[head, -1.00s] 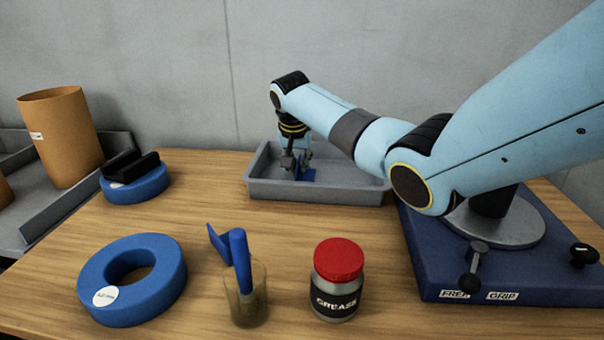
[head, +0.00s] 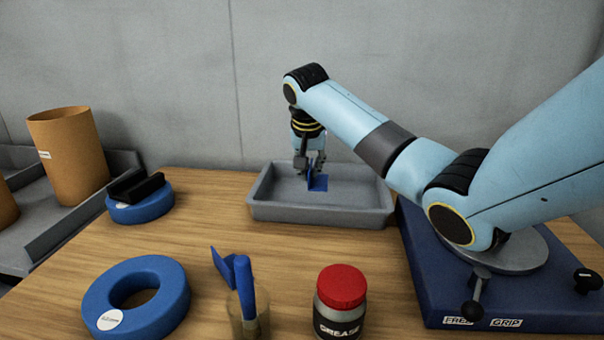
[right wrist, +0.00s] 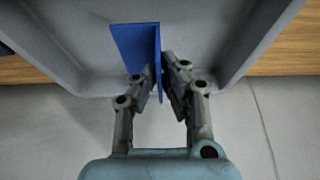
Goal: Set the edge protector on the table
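The edge protector (head: 318,183) is a small blue angled piece, seen at my right gripper (head: 311,166) over the grey tray (head: 320,212). In the right wrist view the edge protector (right wrist: 143,48) has one flange standing between the fingertips of the gripper (right wrist: 160,78), which are closed in on it from both sides. Its other flange spreads to the left. It appears to be at or slightly above the tray floor; the exact gap cannot be told. My left gripper is not in view.
A blue ring (head: 98,297), a cup with a blue-handled tool (head: 245,285) and a red-lidded grease jar (head: 341,290) stand in front. A black piece lies on another blue ring (head: 142,213). A dark blue base (head: 450,290) is at right. Bare wooden table (head: 215,225) lies between.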

